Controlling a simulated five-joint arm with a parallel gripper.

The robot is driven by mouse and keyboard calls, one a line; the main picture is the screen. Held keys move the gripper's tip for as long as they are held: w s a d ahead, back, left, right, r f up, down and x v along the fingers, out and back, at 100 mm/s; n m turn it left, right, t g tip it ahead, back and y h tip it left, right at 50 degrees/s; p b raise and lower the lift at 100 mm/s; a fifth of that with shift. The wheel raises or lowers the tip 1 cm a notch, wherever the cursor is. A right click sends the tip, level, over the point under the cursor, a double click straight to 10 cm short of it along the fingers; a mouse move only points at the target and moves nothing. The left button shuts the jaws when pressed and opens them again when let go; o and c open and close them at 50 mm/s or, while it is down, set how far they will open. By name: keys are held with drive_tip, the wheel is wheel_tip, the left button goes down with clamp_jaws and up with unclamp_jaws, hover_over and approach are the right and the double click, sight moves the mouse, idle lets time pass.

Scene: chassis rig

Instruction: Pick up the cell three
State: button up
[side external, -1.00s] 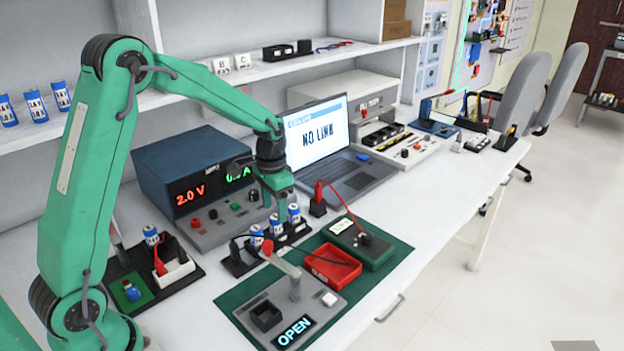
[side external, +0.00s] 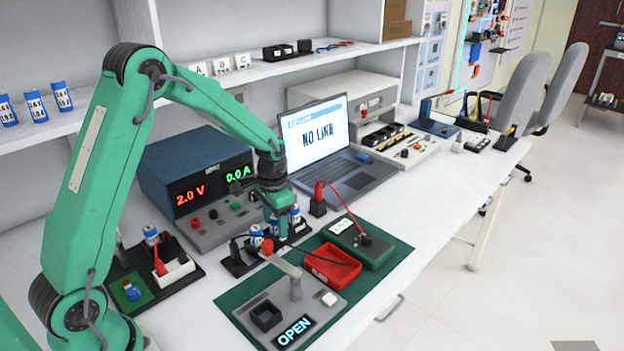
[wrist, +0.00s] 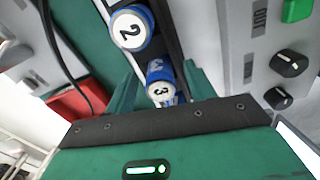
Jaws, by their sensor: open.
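Cell three (wrist: 160,78), a blue and white cylinder with a 3 on its top, stands in a dark rack in the wrist view. My gripper (wrist: 162,92) is open, with one green finger on each side of it. I cannot tell whether either finger touches it. Cell two (wrist: 130,32), with a 2 on top, stands further up the same rack. In the side external view my gripper (side external: 278,222) is low over the rack (side external: 236,264) and partly hides its cells. The cell at the rack's right end (side external: 295,213) appears to be cell three.
A red tray (side external: 332,264) and a tester with an OPEN display (side external: 295,332) lie on the green mat in front of the rack. A power supply (side external: 195,170) and a laptop (side external: 318,140) stand behind. A red lead (side external: 342,203) arches to the right of the rack.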

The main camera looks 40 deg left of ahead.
sight(276, 219)
drive_tip(key=c, duration=1.1)
drive_tip(key=shift+r, duration=0.2)
drive_tip(key=shift+r, duration=0.6)
drive_tip(key=r, duration=0.1)
drive_tip(key=d+r, duration=0.1)
drive_tip(key=r, duration=0.1)
drive_tip(key=shift+s+r, duration=0.1)
drive_tip(key=shift+s, duration=0.05)
drive_tip(key=s+d+r, duration=0.1)
drive_tip(key=d+r, duration=0.1)
drive_tip(key=d, duration=0.1)
drive_tip(key=s+d+r, duration=0.1)
drive_tip(key=d+r, duration=0.1)
drive_tip(key=d, duration=0.1)
drive_tip(key=s+d+r, duration=0.2)
drive_tip(key=d, duration=0.2)
drive_tip(key=shift+r, duration=0.15)
drive_tip(key=shift+w, duration=0.1)
